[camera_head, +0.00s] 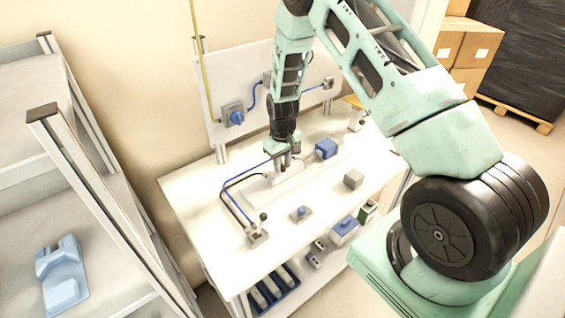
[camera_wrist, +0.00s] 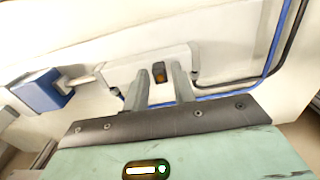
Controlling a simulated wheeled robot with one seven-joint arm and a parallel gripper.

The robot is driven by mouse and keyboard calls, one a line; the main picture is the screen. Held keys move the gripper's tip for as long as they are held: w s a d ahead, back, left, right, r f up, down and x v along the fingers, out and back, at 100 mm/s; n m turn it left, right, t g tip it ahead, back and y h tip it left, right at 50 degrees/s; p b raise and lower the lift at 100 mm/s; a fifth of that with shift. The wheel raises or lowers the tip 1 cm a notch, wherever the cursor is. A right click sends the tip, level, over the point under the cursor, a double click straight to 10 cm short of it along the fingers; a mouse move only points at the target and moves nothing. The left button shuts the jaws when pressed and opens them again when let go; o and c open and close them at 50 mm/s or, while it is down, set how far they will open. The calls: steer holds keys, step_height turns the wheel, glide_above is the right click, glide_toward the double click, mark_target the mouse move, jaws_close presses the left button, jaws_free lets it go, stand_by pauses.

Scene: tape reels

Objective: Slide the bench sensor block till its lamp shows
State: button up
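A long pale block with a small dark, amber-tinted window (camera_wrist: 159,72) lies on the white bench (camera_head: 200,190). This seems to be the sensor block (camera_wrist: 118,72); in the head view it sits (camera_head: 287,174) below my gripper (camera_head: 287,155). No bright glow shows in its window. In the wrist view my gripper (camera_wrist: 160,72) has its two fingers apart at the block, one on each side of the window, with gaps visible. Whether the fingertips touch the block I cannot tell. A blue block (camera_wrist: 42,90) with a pale rod stands at its end, also in the head view (camera_head: 326,148).
Blue and black cables (camera_head: 232,195) curve from the block to a small lever box (camera_head: 257,235). A small blue-topped box (camera_head: 301,213) and a grey cube (camera_head: 353,179) stand on the front bench. A back panel (camera_head: 255,70) rises behind; a shelf rack (camera_head: 110,200) stands left.

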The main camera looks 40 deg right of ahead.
jaws_close()
steer(key=shift+d+b, duration=0.75)
steer(key=shift+d, duration=0.8)
steer(key=shift+o, duration=1.8)
jaws_free()
steer(key=shift+r, duration=0.1)
step_height(320, 180, up, 17)
steer(key=b, duration=0.4)
steer(key=shift+r+b, duration=0.15)
steer(key=shift+b, duration=0.2)
